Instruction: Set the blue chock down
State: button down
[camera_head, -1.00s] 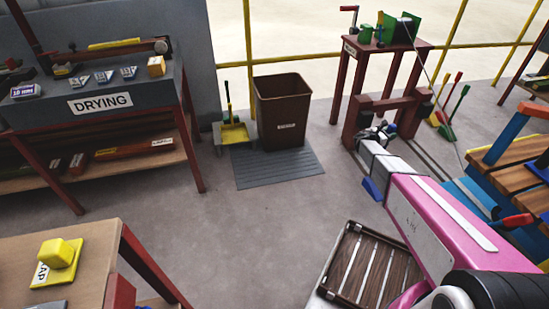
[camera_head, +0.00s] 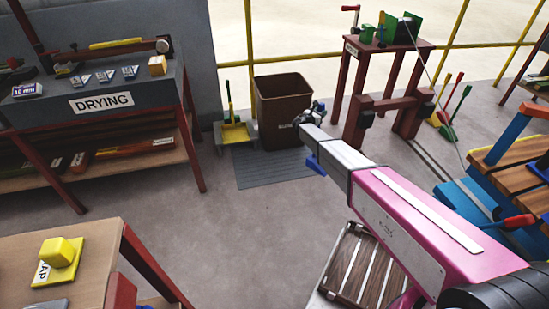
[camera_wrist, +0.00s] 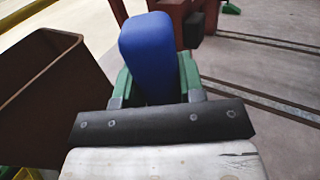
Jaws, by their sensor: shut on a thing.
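The blue chock (camera_wrist: 147,50) stands out beyond the dark wrist bar in the wrist view. My gripper (camera_wrist: 152,82) is shut on it, with green finger parts on both sides of its lower end.
The brown bin (camera_head: 278,100) stands on a grey mat (camera_head: 262,171); its rim is at left in the wrist view (camera_wrist: 45,75). A drying bench (camera_head: 150,90) is left, a slatted crate (camera_head: 350,265) below my arm. The middle floor is clear.

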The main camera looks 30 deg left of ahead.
jog(key=s+a+n+y, duration=0.15)
jog(key=s+a, duration=0.25)
jog(key=a, duration=0.7)
jog(key=s+a+n+y, duration=0.1)
jog(key=s+a+y, duration=0.2)
jog(key=a, duration=0.8)
jog(key=w+d+f, duration=0.3)
jog(key=w+f, duration=0.7)
jog(key=w, duration=0.1)
jog(key=shift+d+t, duration=0.25)
jog(key=shift+t, duration=0.05)
jog(key=shift+f, duration=0.25)
jog(key=c, duration=0.7)
grip_release()
jog(key=shift+f, duration=0.1)
jog(key=shift+s, duration=0.1)
jog(key=s, duration=1.2)
